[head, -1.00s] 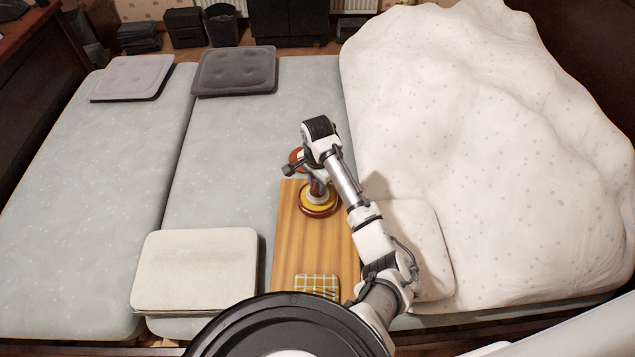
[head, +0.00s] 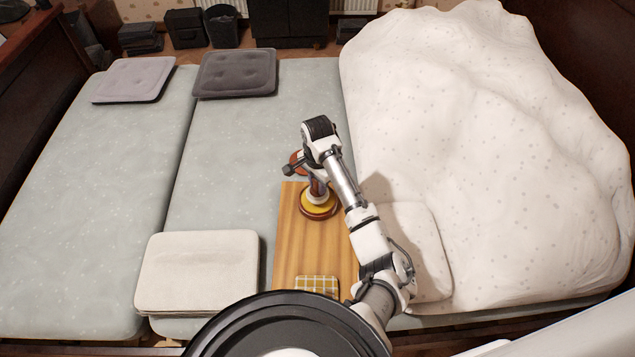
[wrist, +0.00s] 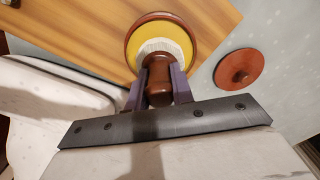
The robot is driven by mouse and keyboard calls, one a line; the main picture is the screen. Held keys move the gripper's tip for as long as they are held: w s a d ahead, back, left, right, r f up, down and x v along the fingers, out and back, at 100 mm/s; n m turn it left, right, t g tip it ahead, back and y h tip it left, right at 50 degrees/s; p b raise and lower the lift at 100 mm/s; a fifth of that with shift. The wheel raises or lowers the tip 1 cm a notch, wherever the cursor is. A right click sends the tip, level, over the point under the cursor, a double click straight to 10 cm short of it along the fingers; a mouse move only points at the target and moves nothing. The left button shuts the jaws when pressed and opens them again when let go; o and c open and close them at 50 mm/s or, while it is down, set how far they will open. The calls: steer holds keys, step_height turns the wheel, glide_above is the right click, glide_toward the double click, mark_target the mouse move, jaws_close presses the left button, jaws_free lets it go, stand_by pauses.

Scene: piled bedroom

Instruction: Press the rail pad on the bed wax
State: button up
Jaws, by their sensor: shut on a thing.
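The wax (wrist: 184,37) is a yellow disc in a round brown tin; it also shows in the head view (head: 318,209) at the far end of a wooden board. The rail pad has a turned brown handle (wrist: 159,82) and a pale round pad face (wrist: 160,47). My gripper (wrist: 158,90) is shut on the handle, one purple finger on each side. It is above the tin in the head view (head: 317,184). The pad face is over the wax inside the rim and seems to meet it; the exact contact is hidden.
A reddish-brown round lid (wrist: 239,69) with a knob lies on the mattress beside the board (head: 300,240). A checked cloth (head: 317,284) lies at the board's near end. A cream cushion (head: 197,270) is left of the board, and a large white duvet (head: 480,150) is piled on the right.

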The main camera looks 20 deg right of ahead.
steer(key=shift+r+p, duration=1.35)
steer(key=shift+r, duration=0.2)
steer(key=shift+r+p, duration=0.4)
steer(key=shift+r, duration=0.65)
